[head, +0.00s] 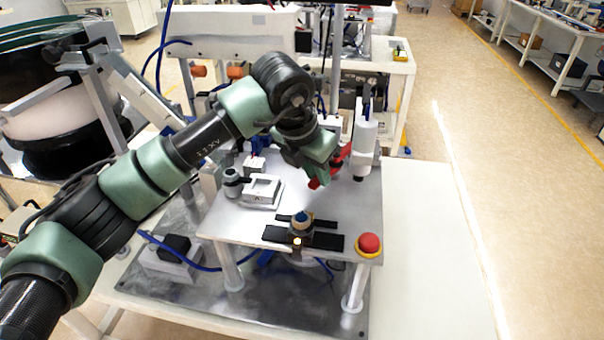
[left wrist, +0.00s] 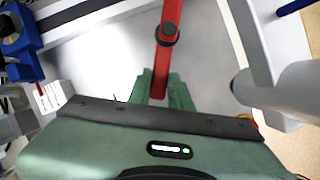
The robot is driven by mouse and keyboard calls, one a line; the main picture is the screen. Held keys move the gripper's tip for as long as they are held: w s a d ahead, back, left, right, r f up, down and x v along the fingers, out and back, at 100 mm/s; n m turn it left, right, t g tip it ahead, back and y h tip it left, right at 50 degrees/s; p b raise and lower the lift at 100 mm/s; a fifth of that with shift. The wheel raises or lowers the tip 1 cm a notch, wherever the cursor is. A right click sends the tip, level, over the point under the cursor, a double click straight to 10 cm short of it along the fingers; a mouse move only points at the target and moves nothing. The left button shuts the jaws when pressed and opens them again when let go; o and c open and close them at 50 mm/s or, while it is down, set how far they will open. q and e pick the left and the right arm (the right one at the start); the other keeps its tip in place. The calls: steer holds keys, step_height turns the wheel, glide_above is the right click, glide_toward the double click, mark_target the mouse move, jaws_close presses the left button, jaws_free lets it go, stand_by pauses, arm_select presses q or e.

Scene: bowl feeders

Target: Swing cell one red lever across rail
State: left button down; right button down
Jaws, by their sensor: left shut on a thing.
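The red lever (head: 316,183) shows only in small parts around my left gripper (head: 320,172) at the back right of the white plate. In the left wrist view the red lever (left wrist: 170,25) runs from the top edge down to a dark round pivot or knob, then between the green fingers of my left gripper (left wrist: 160,92). The gripper is shut on the lever's near end. The arm and gripper hide most of the lever in the head view. I cannot tell for sure which part is the rail. My right gripper is not in view.
A white cylinder unit (head: 365,135) stands just right of the gripper. The white table at the right is bare.

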arm_select(q)
steer(key=shift+r, duration=0.1)
stand_by(0.3)
steer(key=c, duration=1.3)
jaws_free()
steer(key=shift+b+v, duration=0.9)
steer(key=shift+v, duration=2.95)
